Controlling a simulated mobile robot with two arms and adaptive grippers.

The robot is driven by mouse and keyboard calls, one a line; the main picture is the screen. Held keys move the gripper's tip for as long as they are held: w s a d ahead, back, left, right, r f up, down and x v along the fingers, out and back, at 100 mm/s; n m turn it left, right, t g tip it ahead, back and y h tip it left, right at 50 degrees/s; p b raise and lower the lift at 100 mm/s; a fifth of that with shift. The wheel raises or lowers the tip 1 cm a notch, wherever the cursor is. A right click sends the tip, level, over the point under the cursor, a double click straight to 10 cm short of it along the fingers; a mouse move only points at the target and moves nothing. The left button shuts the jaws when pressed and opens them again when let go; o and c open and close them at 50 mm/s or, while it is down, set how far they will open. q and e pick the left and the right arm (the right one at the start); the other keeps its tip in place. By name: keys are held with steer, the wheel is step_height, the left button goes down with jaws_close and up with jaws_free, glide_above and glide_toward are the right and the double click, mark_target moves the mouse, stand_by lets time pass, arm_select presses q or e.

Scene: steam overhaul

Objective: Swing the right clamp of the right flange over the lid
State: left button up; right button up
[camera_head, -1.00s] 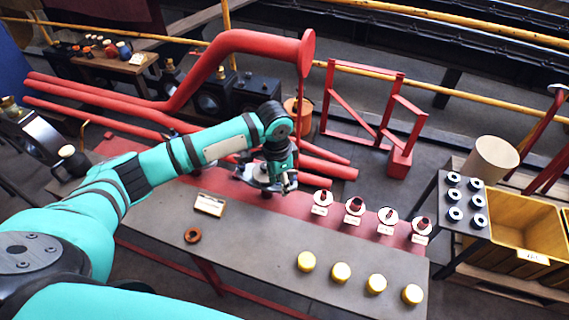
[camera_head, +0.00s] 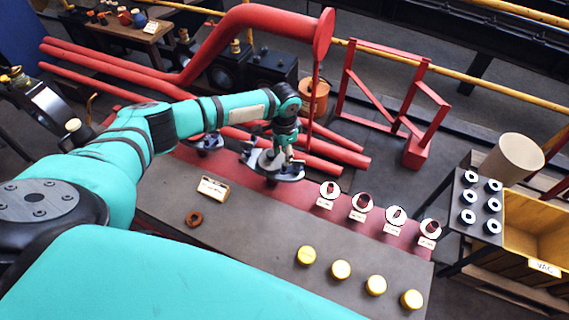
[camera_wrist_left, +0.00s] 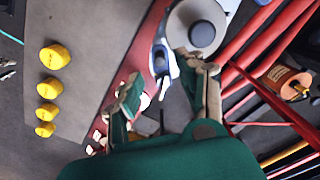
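The right flange (camera_head: 268,174) is a grey disc assembly on the red strip of the bench in the head view. In the left wrist view its round grey lid (camera_wrist_left: 201,33) shows at the top. A small blue-grey clamp (camera_wrist_left: 163,62) projects from the flange's edge there. My left gripper (camera_head: 288,158) is directly over the right side of the flange and hides part of it. In the left wrist view its fingers (camera_wrist_left: 166,84) are spread, with the clamp between their tips; no firm contact shows. The left flange (camera_head: 207,143) is partly behind my left arm. My right gripper is not identifiable.
Several white-ringed parts (camera_head: 361,207) and yellow caps (camera_head: 341,270) stand on the bench to the right. Red pipes (camera_head: 110,68) and an orange canister (camera_head: 314,95) are behind.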

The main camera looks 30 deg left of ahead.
mark_target(291, 166)
arm_select(q)
step_height(291, 166, down, 5)
steer(key=shift+r, duration=0.1)
steer(key=shift+f, duration=0.7)
jaws_close()
arm_select(e)
steer(key=shift+w+d+f, duration=0.15)
steer(key=shift+w, duration=0.1)
